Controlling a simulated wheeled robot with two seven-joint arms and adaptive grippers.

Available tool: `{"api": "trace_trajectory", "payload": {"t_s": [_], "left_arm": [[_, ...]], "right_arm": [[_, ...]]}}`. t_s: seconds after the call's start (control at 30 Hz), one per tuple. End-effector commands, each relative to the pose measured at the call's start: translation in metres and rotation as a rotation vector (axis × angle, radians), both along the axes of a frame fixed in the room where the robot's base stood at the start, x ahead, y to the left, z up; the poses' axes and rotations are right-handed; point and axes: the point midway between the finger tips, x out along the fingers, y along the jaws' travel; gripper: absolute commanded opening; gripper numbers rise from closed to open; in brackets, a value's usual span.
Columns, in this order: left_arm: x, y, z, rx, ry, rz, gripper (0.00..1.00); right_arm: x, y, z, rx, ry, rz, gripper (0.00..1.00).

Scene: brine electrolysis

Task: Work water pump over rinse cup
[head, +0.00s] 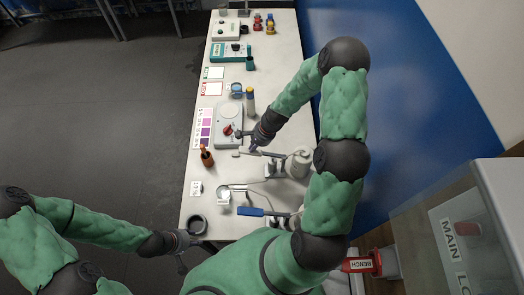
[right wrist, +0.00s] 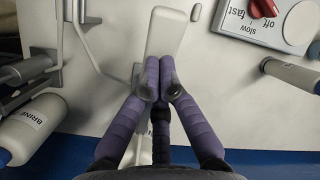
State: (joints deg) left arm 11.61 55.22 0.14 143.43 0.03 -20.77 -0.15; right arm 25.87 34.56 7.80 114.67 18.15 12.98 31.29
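My right gripper (head: 248,144) is over the middle of the bench, beside the stirrer with the red knob. In the right wrist view its purple fingers (right wrist: 159,66) are together over a pale, flat, round-ended bar (right wrist: 166,32). I see nothing clearly held between them, and they hide part of the bar. My left gripper (head: 184,248) is at the near left bench edge, close to a dark round cup (head: 196,224) that may be the rinse cup. Its fingers are too small to read. I cannot identify the water pump with certainty.
The stirrer (head: 229,112) is beyond the gripper. A blue-handled tool (head: 256,212), a brown bottle (head: 207,157) and a colour chart (head: 202,128) are on the bench (head: 290,60).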

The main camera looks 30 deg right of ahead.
Motion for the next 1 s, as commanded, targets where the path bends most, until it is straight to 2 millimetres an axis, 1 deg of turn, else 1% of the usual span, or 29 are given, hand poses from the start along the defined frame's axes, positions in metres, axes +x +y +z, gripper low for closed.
{"api": "trace_trajectory", "payload": {"t_s": [0.47,0.57,0.67,1.0], "left_arm": [[0.000,0.000,0.000,0.000,0.000,0.000,0.40],[0.000,0.000,-0.002,0.000,0.000,0.000,0.40],[0.000,0.000,-0.009,0.000,0.000,0.000,0.40],[0.000,0.000,-0.038,0.000,0.000,0.000,0.40]], "right_arm": [[0.000,0.000,0.000,0.000,0.000,0.000,0.00],[0.000,0.000,-0.003,0.000,0.001,0.000,0.00],[0.000,0.001,-0.010,0.001,0.001,0.001,0.00],[0.003,0.005,-0.046,0.000,0.001,-0.001,0.00]]}}
